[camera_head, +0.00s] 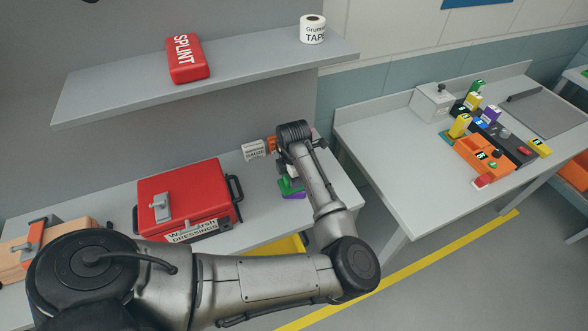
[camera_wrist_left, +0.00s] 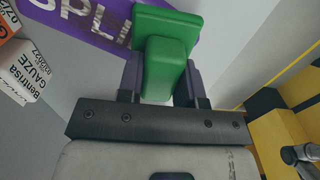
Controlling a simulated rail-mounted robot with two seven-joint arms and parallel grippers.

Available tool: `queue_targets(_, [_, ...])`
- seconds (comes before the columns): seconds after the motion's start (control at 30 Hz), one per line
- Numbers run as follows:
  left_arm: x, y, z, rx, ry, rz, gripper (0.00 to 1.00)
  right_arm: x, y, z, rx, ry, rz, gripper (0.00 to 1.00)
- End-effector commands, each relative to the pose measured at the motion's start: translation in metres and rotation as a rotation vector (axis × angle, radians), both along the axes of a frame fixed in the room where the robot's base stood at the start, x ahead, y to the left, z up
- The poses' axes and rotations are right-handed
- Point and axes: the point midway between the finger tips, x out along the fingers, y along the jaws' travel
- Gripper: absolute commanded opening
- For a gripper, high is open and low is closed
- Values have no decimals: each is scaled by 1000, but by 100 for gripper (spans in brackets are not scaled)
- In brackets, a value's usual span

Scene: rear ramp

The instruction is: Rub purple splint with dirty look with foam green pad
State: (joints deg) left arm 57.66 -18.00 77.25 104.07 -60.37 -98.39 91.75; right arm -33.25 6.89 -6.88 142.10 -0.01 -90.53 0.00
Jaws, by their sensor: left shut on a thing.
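My left gripper (camera_head: 289,176) reaches down over the lower counter and is shut on the green foam pad (camera_wrist_left: 165,58). The pad also shows in the head view (camera_head: 290,186). The purple splint (camera_wrist_left: 72,14), with white lettering, lies on the counter, and a purple part of it shows just below the pad in the head view (camera_head: 294,196). In the left wrist view the pad overlaps the splint's right end; I cannot tell whether they touch. My right gripper is out of view.
A gauze box (camera_head: 254,150) stands beside my left gripper, and a red dressings case (camera_head: 188,196) is to its left. A shelf (camera_head: 120,92) above holds a red splint (camera_head: 186,60) and a tape roll (camera_head: 313,29). A yellow bin (camera_head: 291,245) sits below the counter edge.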

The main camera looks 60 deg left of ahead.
Motion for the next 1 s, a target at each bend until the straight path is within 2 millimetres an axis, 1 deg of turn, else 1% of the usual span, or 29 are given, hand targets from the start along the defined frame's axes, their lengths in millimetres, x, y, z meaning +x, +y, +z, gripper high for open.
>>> queue_targets(0.1, [-1,-2,0,-7,7,-1,14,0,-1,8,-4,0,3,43])
queue_targets(0.23, [0,0,0,-8,7,-1,14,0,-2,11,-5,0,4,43])
queue_targets(0.6, [15,26,0,-2,4,-1,14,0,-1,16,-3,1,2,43])
queue_targets(0.87, [19,33,2,-2,3,0,14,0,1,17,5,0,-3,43])
queue_targets(1.0, [24,40,2,-3,2,-1,14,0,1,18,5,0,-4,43])
